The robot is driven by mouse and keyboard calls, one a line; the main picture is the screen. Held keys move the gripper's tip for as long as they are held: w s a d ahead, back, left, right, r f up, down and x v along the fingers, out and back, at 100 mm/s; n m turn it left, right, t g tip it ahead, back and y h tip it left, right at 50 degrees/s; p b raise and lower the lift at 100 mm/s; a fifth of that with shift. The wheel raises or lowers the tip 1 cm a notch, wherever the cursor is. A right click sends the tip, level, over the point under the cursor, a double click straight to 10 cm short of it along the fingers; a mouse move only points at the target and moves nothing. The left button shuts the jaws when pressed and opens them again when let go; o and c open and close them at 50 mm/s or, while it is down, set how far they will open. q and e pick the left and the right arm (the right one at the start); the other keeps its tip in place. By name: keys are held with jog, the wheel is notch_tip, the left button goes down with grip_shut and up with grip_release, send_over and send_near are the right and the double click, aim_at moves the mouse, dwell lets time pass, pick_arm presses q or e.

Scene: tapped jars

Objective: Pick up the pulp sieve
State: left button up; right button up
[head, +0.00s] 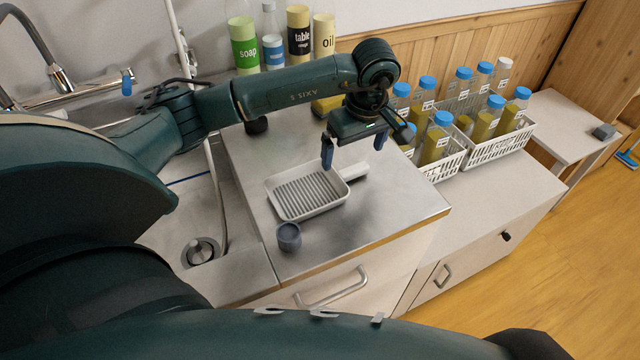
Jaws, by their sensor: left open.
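The pulp sieve (303,213) is a white, shallow rectangular tray with a ribbed grey bottom. My right gripper is not in view.
A small grey cup (288,237) stands just in front of the sieve. White baskets (497,147) of blue-capped jars stand to the right. Bottles (243,45) line the back wall. A sink with a drain (201,251) is at left. The counter's (405,205) right front is clear.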

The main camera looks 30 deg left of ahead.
aim_at(352, 169)
pick_arm(q)
jog(key=f, duration=0.3)
jog(key=f+p, duration=0.1)
jog(key=f, duration=0.1)
jog(key=shift+w+a+f, duration=0.1)
jog(key=shift+w+f, duration=0.2)
jog(key=shift+c, duration=0.2)
jog(key=c, duration=1.2)
